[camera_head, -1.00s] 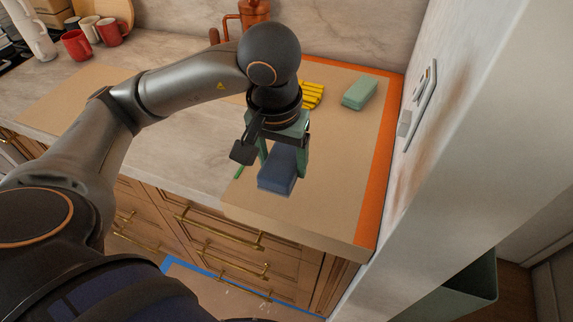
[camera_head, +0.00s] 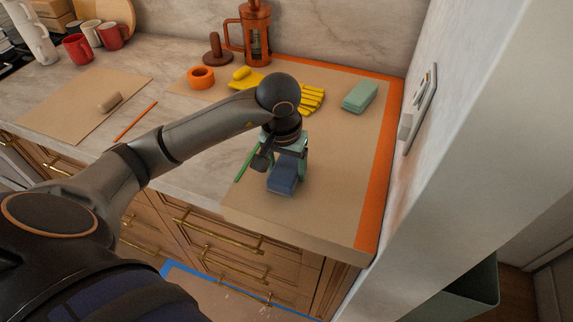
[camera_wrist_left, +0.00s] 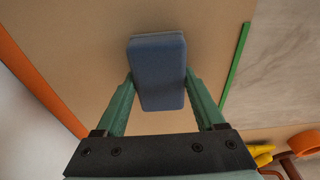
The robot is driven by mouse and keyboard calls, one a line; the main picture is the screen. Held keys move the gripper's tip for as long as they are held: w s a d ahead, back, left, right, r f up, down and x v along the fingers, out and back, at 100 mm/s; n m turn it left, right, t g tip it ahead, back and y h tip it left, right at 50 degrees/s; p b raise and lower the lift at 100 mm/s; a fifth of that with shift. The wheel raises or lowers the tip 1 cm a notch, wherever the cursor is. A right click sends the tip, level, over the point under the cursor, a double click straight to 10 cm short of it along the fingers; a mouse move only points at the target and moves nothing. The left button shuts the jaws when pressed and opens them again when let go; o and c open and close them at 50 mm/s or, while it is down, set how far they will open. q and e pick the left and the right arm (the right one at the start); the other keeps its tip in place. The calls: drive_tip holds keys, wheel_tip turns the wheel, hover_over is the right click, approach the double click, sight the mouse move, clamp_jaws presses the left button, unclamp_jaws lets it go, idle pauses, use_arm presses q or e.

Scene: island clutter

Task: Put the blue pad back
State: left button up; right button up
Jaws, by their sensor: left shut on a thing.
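The blue pad (camera_head: 283,187) is a flat block over the front part of the tan sheet (camera_head: 322,215) on the counter's right end. My left gripper (camera_head: 286,174) comes down on it, with its green fingers shut on its two long sides. The left wrist view shows the pad (camera_wrist_left: 158,60) between the fingertips (camera_wrist_left: 160,80), its far end sticking out beyond them. I cannot tell whether the pad touches the sheet. My right gripper is not in view.
A mint-green block (camera_head: 360,96) and yellow gloves (camera_head: 310,98) lie behind. A green strip (camera_head: 245,165) is left of the gripper. An orange band (camera_head: 373,190) borders the sheet beside the right wall (camera_head: 460,110). A red press (camera_head: 257,38) stands at the back.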

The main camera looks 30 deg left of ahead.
sight(283, 174)
use_arm(q)
drive_tip(key=shift+f+b, duration=0.25)
drive_tip(key=shift+b, duration=0.1)
drive_tip(key=o, duration=1.3)
drive_tip(key=shift+r, duration=0.1)
drive_tip(key=shift+r+p, duration=0.2)
drive_tip(key=shift+p, duration=0.15)
wheel_tip(283, 174, up, 12)
drive_tip(key=s, duration=0.1)
drive_tip(key=shift+s+d+p, duration=0.2)
drive_tip(key=shift+s+p, duration=0.15)
drive_tip(key=shift+s, duration=0.05)
drive_tip(key=shift+f, duration=0.1)
